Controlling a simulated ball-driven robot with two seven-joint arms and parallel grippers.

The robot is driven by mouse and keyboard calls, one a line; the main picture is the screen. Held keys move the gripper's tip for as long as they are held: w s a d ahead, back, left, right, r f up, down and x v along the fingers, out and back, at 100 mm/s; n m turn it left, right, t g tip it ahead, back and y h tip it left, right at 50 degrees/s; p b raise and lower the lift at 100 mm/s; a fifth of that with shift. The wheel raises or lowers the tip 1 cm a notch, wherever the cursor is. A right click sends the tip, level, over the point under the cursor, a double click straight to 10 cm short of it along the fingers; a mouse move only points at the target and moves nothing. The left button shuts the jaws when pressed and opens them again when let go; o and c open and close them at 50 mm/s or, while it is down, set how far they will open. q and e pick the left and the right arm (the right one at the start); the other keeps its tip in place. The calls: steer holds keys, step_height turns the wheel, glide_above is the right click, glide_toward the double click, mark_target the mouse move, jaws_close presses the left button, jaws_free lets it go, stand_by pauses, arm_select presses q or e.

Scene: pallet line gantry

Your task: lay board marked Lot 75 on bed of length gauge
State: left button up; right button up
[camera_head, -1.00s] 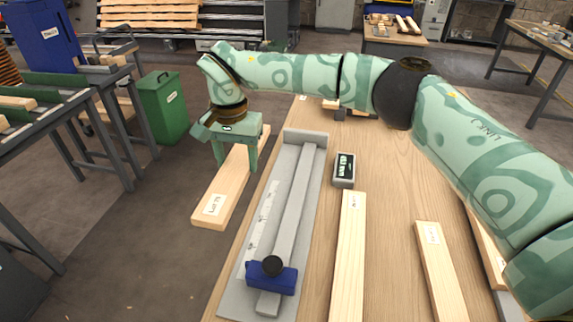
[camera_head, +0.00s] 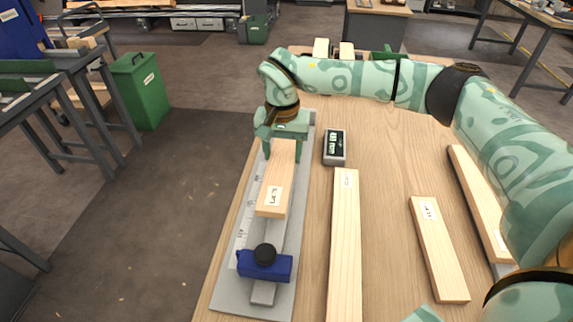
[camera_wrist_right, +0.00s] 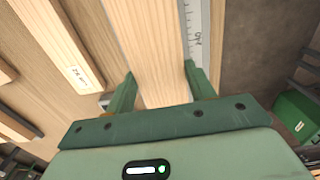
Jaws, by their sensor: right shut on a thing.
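The board marked Lot 75 (camera_head: 272,198) is a short pale plank with a white label near its front end. My right gripper (camera_head: 283,152) is shut on its far part, fingers on both long sides. The board also shows between the fingers (camera_wrist_right: 160,90) in the right wrist view. The length gauge has a grey bed (camera_head: 228,287) with a scale strip along its left side and a blue stop block (camera_head: 265,264) with a black knob. The board is over the bed, roughly lengthwise, behind the block. I cannot tell whether it touches the bed. My left gripper is not in view.
A small display box (camera_head: 335,147) stands right of the gauge. A long board (camera_head: 344,250), a shorter board (camera_head: 438,255) and another board (camera_head: 475,195) lie on the bench to the right. A green bin (camera_head: 138,90) stands on the floor at left.

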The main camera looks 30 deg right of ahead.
mark_target(287, 155)
steer(key=shift+s+d+f, duration=0.15)
steer(key=shift+d+f, duration=0.25)
steer(key=shift+f, duration=0.15)
step_height(287, 155, down, 4)
steer(key=shift+d+r+b, duration=0.1)
steer(key=shift+r+b, duration=0.15)
steer(key=shift+b, duration=0.5)
steer(key=shift+r, duration=0.15)
steer(key=o, duration=1.1)
step_height(287, 155, up, 12)
steer(key=p, duration=0.3)
steer(key=shift+p, duration=0.35)
